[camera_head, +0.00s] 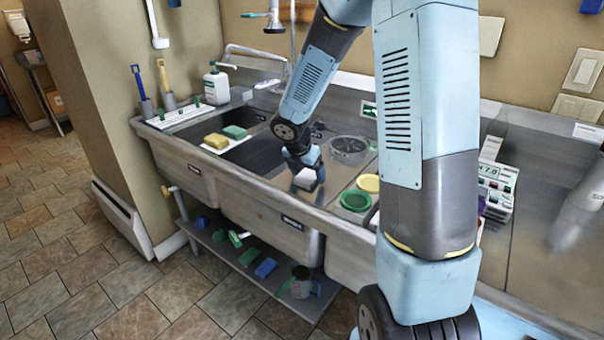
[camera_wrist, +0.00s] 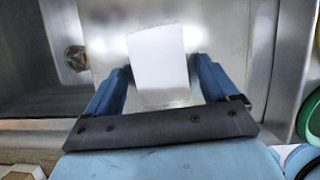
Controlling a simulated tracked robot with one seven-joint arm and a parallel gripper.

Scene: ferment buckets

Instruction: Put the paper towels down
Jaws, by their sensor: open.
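The paper towels are a white block (camera_wrist: 158,62) that lies on a flat metal surface in the wrist view. The same white block shows in the head view (camera_head: 306,178), just below my gripper (camera_head: 308,170). In the wrist view my gripper (camera_wrist: 160,85) is open, with one blue finger on each side of the white block's near end. A gap shows between the block and at least the right finger. The block's underside is hidden, and I cannot tell whether the fingers touch it on the left.
Metal sink basins (camera_head: 262,153) lie left of my gripper. A green lid (camera_head: 356,200), a yellow lid (camera_head: 369,183) and a clear round container (camera_head: 349,148) stand to the right. A lower shelf (camera_head: 222,250) holds several items.

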